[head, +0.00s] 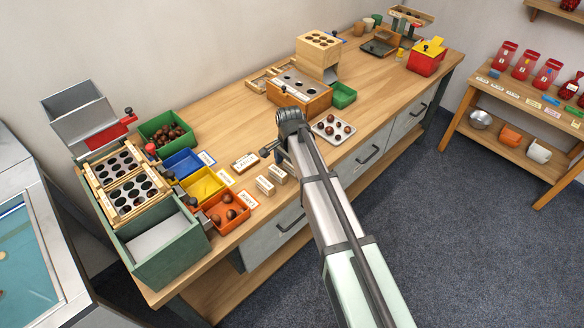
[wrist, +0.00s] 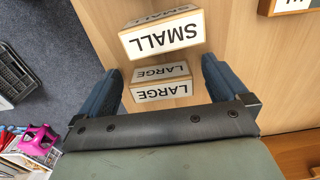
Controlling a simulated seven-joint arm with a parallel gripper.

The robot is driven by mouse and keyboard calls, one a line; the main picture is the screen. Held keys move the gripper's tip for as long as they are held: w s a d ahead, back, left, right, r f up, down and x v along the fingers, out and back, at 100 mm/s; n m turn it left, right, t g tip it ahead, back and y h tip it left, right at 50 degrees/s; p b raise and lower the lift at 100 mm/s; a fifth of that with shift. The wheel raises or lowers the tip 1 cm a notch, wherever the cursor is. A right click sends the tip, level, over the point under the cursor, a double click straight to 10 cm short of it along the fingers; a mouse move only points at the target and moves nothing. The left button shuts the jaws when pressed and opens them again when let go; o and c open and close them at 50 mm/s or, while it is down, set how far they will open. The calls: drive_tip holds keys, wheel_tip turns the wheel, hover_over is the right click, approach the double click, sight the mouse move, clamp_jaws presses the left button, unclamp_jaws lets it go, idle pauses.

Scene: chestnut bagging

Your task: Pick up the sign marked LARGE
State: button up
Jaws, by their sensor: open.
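The sign marked LARGE (wrist: 160,92) is a small wooden block with white labelled faces. In the wrist view it stands between the two blue fingers of my gripper (wrist: 161,72), with a gap on each side. My gripper is open and holds nothing. A sign marked SMALL (wrist: 162,34) stands just beyond it, past the fingertips. In the head view two small sign blocks (head: 265,186) stand on the bench below my gripper (head: 270,152); their lettering is too small to read there, and my arm covers part of the bench beside them.
Another labelled wooden block (head: 245,162) lies left of the signs. An orange bin (head: 226,222), a yellow bin (head: 203,186) and a blue bin (head: 182,163) stand further left. A pale tray of chestnuts (head: 333,139) lies to the right. The bench's front edge is close.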

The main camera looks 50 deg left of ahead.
drive_tip(key=c, duration=1)
drive_tip(key=shift+c, duration=0.2)
